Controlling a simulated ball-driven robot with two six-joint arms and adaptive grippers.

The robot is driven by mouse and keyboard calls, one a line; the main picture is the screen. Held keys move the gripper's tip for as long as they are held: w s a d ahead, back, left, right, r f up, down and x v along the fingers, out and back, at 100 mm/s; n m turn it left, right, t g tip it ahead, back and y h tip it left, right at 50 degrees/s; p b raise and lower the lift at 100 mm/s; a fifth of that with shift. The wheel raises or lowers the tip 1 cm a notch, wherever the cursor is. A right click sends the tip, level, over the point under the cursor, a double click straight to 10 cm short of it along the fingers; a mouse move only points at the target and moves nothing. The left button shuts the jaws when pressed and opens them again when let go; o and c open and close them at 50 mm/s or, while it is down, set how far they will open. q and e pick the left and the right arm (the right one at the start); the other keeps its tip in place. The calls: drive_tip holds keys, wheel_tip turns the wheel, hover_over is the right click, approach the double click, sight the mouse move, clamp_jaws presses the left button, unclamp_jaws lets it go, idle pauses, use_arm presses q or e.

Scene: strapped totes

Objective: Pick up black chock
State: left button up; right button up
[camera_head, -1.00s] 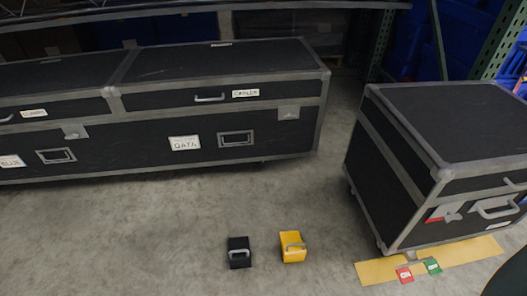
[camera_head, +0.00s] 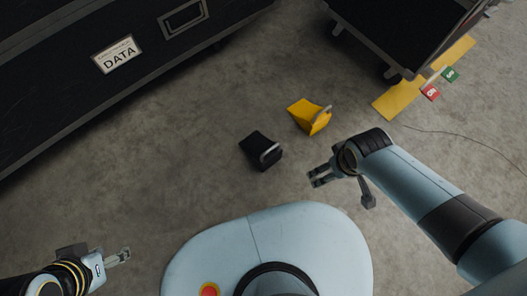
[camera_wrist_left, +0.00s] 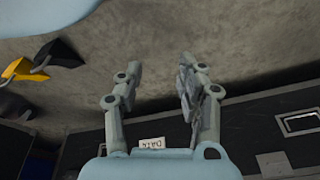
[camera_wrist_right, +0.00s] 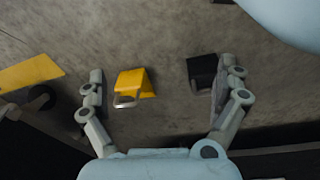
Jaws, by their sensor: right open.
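The black chock (camera_head: 258,148), a small wedge block with a grey handle, sits on the concrete floor in the middle of the head view. My right gripper (camera_head: 314,176) is open and empty, to the right of the black chock and apart from it. In the right wrist view the black chock (camera_wrist_right: 199,72) shows just left of the right-hand finger, partly hidden by it. My left gripper (camera_head: 122,257) is far off at the lower left. Its fingers (camera_wrist_left: 161,68) are apart and empty, and the black chock (camera_wrist_left: 62,52) shows at the left of its view.
A yellow chock (camera_head: 307,115) with a handle sits close beside the black one, up and right. A long black case (camera_head: 75,95) fills the upper left. Another wheeled case (camera_head: 400,30) stands at upper right beside yellow floor tape (camera_head: 400,100). Floor left of the chocks is clear.

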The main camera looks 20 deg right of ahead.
drive_tip(key=w+a+f+n+g+b, duration=0.1)
drive_tip(key=w+a+f+b, duration=0.2)
drive_tip(key=w+a, duration=0.15)
drive_tip(key=w+a+f+b, duration=0.2)
drive_tip(key=w+a+f, duration=0.15)
drive_tip(key=w, duration=0.25)
use_arm(q)
drive_tip(key=w+d+r+t+b, duration=0.1)
drive_tip(key=w+d+r+b, duration=0.15)
drive_tip(key=r, duration=0.65)
use_arm(e)
drive_tip(key=n, duration=0.2)
hover_over(264, 149)
drive_tip(key=shift+s+f+g+y+b, duration=0.15)
drive_tip(key=shift+f+g+y+b, duration=0.25)
drive_tip(key=shift+f, duration=0.55)
wheel_tip(264, 149, down, 4)
drive_tip(key=b, duration=0.2)
drive_tip(key=shift+r+b, duration=0.25)
drive_tip(key=shift+b, duration=0.15)
use_arm(q)
wheel_tip(264, 149, down, 7)
drive_tip(key=w+t+b, duration=0.1)
drive_tip(key=w+t, duration=0.1)
drive_tip(key=t, duration=0.3)
drive_tip(key=shift+w+h, duration=0.25)
drive_tip(key=shift+h, duration=0.05)
use_arm(e)
drive_tip(key=shift+f, duration=0.65)
